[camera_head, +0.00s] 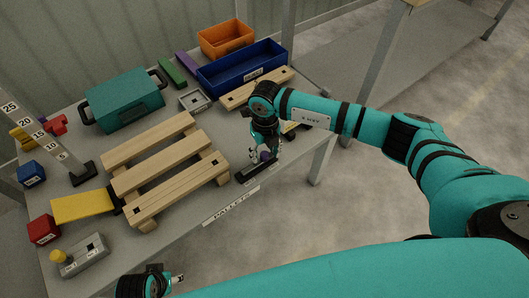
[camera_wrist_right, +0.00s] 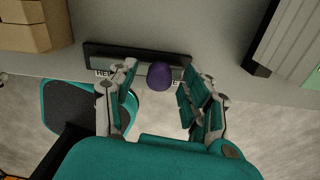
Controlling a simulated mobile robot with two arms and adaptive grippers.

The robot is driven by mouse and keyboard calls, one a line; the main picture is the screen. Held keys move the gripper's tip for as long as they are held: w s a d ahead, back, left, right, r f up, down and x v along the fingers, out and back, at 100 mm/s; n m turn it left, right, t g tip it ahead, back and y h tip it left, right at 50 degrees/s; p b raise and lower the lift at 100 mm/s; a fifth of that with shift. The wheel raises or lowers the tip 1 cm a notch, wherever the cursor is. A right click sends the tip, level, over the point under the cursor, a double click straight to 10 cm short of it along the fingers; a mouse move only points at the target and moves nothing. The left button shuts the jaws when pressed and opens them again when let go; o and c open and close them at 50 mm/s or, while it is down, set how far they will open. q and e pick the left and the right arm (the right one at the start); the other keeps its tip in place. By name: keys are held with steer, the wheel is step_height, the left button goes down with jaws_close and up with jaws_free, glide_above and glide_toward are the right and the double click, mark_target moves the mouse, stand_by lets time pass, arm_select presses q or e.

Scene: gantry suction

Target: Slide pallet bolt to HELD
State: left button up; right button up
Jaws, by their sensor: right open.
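The pallet bolt is a dark rail (camera_head: 258,168) on the table's front edge, right of the wooden pallet, with a purple knob (camera_head: 266,156). In the right wrist view the rail (camera_wrist_right: 100,48) runs across the top, and the purple knob (camera_wrist_right: 160,76) stands near its middle. My right gripper (camera_wrist_right: 160,88) is open, with one finger on each side of the knob and gaps visible. In the head view the right gripper (camera_head: 264,150) is over the bolt. My left gripper (camera_head: 180,279) shows partly at the bottom; its jaws are unclear.
The wooden pallet (camera_head: 165,168) lies just left of the bolt. Behind stand a teal case (camera_head: 124,98), a blue bin (camera_head: 240,72) and an orange bin (camera_head: 226,38). A table leg (camera_head: 322,160) stands right of the bolt. Open floor lies in front.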

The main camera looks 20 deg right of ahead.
steer(key=shift+f, duration=0.2)
steer(key=shift+c, duration=0.2)
jaws_close()
